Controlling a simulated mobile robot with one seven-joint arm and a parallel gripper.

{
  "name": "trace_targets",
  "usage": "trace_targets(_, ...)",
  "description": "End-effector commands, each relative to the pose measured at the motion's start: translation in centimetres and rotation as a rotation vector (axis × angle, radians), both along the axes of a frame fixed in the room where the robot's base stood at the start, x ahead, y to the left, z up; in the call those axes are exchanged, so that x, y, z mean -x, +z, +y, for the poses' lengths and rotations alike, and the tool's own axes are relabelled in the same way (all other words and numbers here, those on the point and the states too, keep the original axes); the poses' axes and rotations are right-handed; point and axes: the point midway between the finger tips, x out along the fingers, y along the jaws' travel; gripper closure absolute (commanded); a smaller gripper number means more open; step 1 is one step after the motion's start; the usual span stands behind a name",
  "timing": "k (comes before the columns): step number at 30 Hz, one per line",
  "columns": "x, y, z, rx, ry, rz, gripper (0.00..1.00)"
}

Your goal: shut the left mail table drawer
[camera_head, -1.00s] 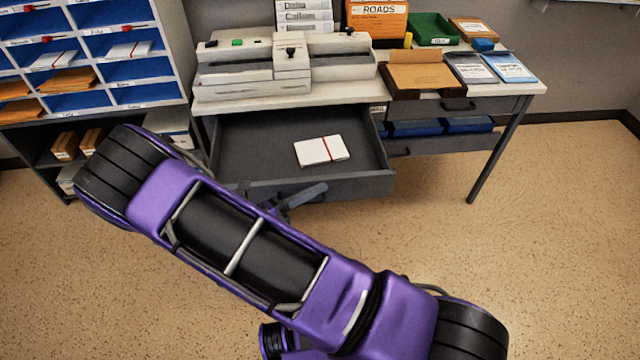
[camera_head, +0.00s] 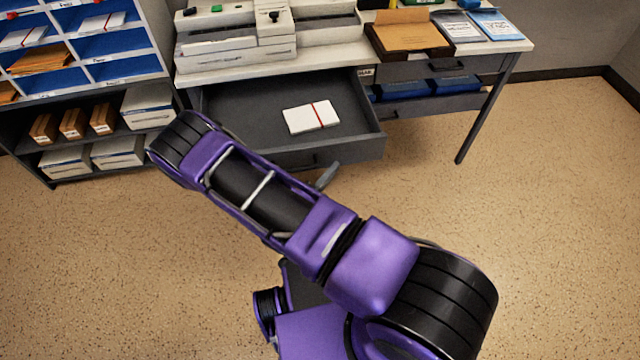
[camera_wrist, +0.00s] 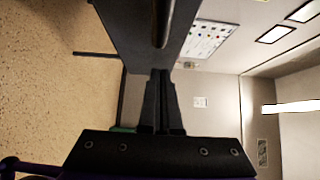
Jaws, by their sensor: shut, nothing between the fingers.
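The left mail table drawer (camera_head: 240,112) is pulled out under the mail table (camera_head: 352,55), and a white bundle with a red band (camera_head: 310,117) lies in it. My gripper is mostly hidden behind my purple arm in the head view; a grey part of it (camera_head: 328,175) shows just in front of the drawer's front panel. In the wrist view my gripper (camera_wrist: 160,75) is shut and empty. The dark drawer front (camera_wrist: 135,30) and its bar handle (camera_wrist: 162,22) are just ahead of the fingertips; I cannot tell whether they touch.
A mail rack (camera_head: 85,50) with blue slots stands at the left, with boxes on its lower shelves. A brown folder tray (camera_head: 408,36) and booklets are on the table's right side. A closed drawer (camera_head: 440,68) is below them. The floor (camera_head: 540,200) at right is clear.

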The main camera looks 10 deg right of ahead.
Motion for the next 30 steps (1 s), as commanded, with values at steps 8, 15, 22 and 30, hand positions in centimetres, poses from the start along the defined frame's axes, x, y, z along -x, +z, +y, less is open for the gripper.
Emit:
trace_targets(8, -3.3, 0.0, 0.1, -0.003, 0.001, -0.003, 1.00)
trace_targets(15, -3.7, 0.0, 0.2, -0.002, 0.001, -0.002, 1.00)
trace_targets(22, -3.8, 0.0, 0.2, -0.003, 0.001, -0.003, 1.00)
trace_targets(30, -6.1, -0.3, 0.1, -0.003, 0.001, -0.006, 1.00)
